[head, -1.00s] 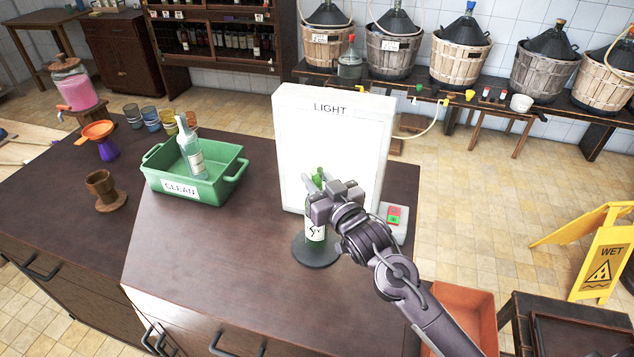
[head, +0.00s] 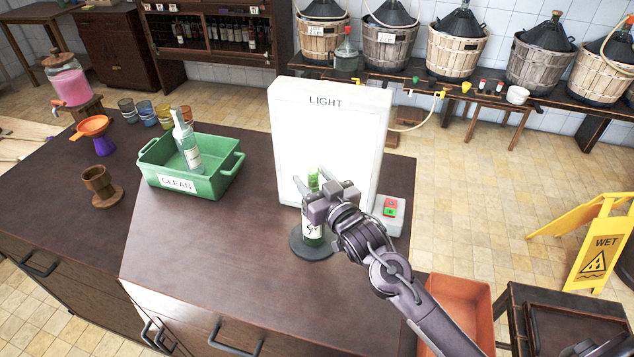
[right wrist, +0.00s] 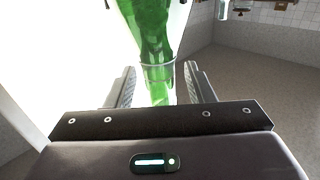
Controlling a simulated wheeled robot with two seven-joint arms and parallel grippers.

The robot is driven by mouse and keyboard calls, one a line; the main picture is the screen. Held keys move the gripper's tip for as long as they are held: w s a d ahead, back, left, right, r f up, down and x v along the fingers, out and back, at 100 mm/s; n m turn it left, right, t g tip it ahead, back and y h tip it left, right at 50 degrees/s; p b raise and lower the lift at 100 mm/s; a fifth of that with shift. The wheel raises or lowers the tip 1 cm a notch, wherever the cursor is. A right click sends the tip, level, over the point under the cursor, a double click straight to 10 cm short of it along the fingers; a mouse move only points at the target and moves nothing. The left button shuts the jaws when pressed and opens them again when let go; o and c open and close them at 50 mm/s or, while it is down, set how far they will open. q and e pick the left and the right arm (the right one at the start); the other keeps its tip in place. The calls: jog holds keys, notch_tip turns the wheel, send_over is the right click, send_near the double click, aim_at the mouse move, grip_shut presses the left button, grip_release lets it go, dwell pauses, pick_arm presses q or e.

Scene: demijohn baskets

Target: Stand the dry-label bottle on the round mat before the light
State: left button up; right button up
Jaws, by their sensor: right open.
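A green bottle (head: 312,232) with a white, dark-marked label stands upright on the round black mat (head: 300,248). It is in front of the white panel marked LIGHT (head: 330,130). My right gripper (head: 312,181) is at the bottle's neck, its fingers apart on either side. In the right wrist view the green bottle (right wrist: 155,35) shows between the open fingers (right wrist: 159,80), with gaps on both sides. The gripper and wrist hide part of the bottle's right side. My left gripper is not in view.
A green tub (head: 215,188) marked CLEAN holds a pale bottle (head: 186,145) on the left. A switch box (head: 388,212) with red and green buttons sits right of the panel. A wooden cup (head: 98,181) and an orange funnel (head: 91,125) stand farther left. The front countertop is clear.

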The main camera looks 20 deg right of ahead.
jog(key=s+d+b, duration=0.2)
jog(key=s+b, duration=0.1)
jog(key=s, duration=0.9)
jog(key=shift+d+r, duration=0.15)
